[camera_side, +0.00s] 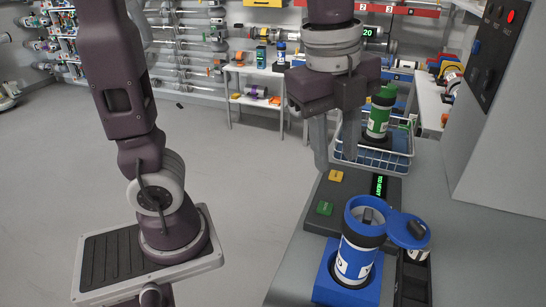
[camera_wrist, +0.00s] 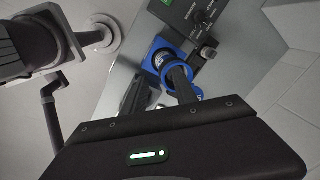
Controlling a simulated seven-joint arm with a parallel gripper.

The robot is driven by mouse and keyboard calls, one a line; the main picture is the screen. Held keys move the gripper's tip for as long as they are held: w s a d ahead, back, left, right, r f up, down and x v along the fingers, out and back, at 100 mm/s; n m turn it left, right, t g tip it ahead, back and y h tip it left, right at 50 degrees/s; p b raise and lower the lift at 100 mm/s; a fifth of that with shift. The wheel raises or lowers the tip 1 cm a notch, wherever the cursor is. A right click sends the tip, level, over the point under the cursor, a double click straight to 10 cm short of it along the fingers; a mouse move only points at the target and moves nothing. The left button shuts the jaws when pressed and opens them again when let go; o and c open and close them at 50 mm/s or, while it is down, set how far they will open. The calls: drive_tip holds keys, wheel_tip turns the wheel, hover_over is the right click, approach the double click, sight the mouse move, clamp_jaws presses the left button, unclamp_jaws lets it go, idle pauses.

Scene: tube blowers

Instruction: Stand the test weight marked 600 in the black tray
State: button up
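A blue carrier tube (camera_side: 357,255) with a white label stands upright in a blue square holder (camera_side: 327,287) in the side view, its round blue lid (camera_side: 407,230) swung open to the right. A dark grey piece (camera_side: 367,216) shows inside its mouth. No 600 marking is readable. A black tray (camera_side: 414,288) lies right of the tube, partly hidden by the lid. A small white-and-black item shows under the lid; I cannot tell what it is. My gripper (camera_side: 336,160) is open and seems empty, above and behind the tube. In the wrist view, my gripper (camera_wrist: 158,90) has its fingers apart near the blue tube rim (camera_wrist: 164,76).
A grey control panel (camera_side: 352,197) with yellow and green buttons lies behind the tube. A wire basket (camera_side: 372,160) behind it holds a green carrier (camera_side: 378,118). A tall grey cabinet (camera_side: 500,130) rises at right. Bare counter (camera_side: 480,250) lies right of the tray.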

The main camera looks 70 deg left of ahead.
drive_tip(key=s+a+n+t, duration=0.2)
drive_tip(key=s+a+n, duration=0.2)
drive_tip(key=s+n, duration=0.3)
drive_tip(key=n, duration=0.4)
drive_tip(key=shift+a+f, duration=0.2)
drive_tip(key=shift+a, duration=0.15)
drive_tip(key=s+n, duration=0.1)
drive_tip(key=n, duration=0.1)
drive_tip(key=s+a+f+n+t, duration=0.1)
drive_tip(key=n, duration=0.1)
drive_tip(key=s+n, duration=0.1)
drive_tip(key=n, duration=0.1)
drive_tip(key=shift+a+f+t, duration=0.2)
drive_tip(key=shift+f+t, duration=0.1)
drive_tip(key=shift+f, duration=0.1)
drive_tip(key=shift+c, duration=0.3)
drive_tip(key=shift+s+a+f+n, duration=0.1)
drive_tip(key=shift+s+f+n, duration=0.1)
drive_tip(key=shift+n, duration=0.4)
